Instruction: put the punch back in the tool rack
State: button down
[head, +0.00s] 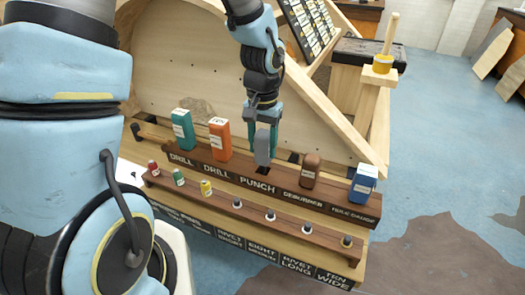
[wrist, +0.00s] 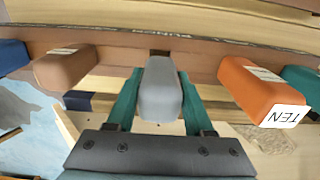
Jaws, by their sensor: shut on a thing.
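The punch is a grey rounded block (head: 263,147), held between the green fingers of my gripper (head: 263,135). In the wrist view the punch (wrist: 161,92) sits between the two fingers (wrist: 157,100). The tool rack (head: 340,208) is a brown wooden shelf with labelled places. The punch is in front of or above the place labelled PUNCH (head: 257,184); a dark slot (wrist: 160,53) shows just beyond it in the wrist view. I cannot tell whether the punch touches the rack.
On the rack, a teal block (head: 183,129) and an orange block (head: 220,139) stand left of the punch. A brown block (head: 309,170) and a blue block (head: 363,183) stand right. Several small bits (head: 206,187) line the lower front rail. A slanted wooden frame (head: 330,110) rises behind.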

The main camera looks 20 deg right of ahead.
jog(key=shift+f, duration=0.9)
jog(key=shift+f, duration=0.4)
jog(key=shift+c, duration=1.4)
grip_release()
jog(key=shift+r, duration=0.1)
